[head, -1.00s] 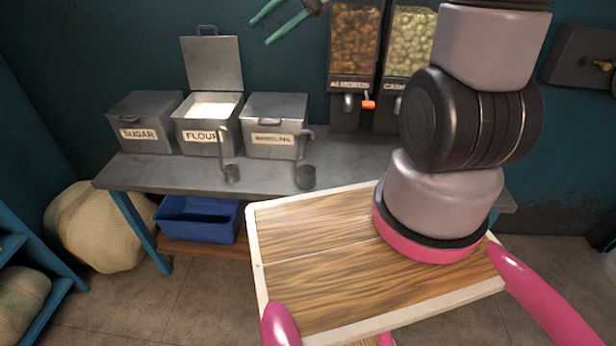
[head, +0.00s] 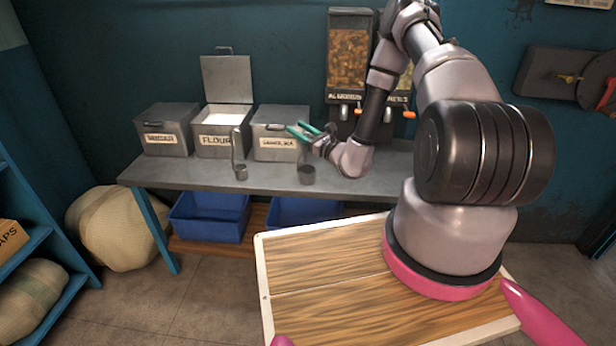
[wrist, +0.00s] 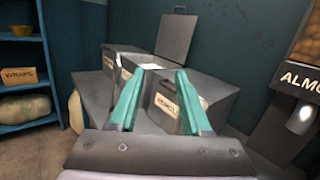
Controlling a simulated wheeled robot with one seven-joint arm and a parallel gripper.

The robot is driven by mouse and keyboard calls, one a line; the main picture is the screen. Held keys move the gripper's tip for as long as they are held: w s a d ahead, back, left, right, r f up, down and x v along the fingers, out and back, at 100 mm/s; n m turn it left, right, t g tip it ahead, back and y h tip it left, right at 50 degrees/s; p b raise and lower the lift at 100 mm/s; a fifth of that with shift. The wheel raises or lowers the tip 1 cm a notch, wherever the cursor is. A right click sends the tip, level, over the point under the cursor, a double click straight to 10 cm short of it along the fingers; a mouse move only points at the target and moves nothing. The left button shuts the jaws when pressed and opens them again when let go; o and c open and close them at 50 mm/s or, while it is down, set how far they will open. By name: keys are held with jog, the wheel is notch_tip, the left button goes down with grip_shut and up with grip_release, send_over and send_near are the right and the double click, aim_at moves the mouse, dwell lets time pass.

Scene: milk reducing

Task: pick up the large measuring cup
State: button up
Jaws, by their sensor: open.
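The large measuring cup (head: 307,175) is a dark metal ladle-like cup on the grey counter, right of a smaller one. Its upright handle is hidden behind my gripper in the head view. The smaller measuring cup (head: 240,172) stands to the left with its long handle upright. My gripper (head: 300,130) has teal fingers, is open, and is above the large cup, pointing left. In the wrist view the open fingers (wrist: 165,75) show a bin beyond them. I cannot make out either cup there, nor anything held.
Metal bins stand along the counter back: the left bin (head: 165,132), the open-lidded flour bin (head: 217,143) and the right bin (head: 278,143). A nut dispenser (head: 348,55) is behind my arm. Blue crates (head: 210,217) sit below the counter (head: 205,178). A blue shelf (head: 30,235) is at left.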

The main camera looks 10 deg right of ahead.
jog(key=s+d+f+m+t+h, duration=0.15)
jog(key=d+f+m+h, duration=0.35)
jog(key=f, duration=0.5)
jog(key=a+x, duration=0.1)
jog(key=x, duration=0.9)
jog(key=shift+f+n+h, duration=0.3)
jog(key=shift+f, duration=0.3)
jog(key=shift+g, duration=0.25)
jog(key=shift+c, duration=0.3)
grip_shut()
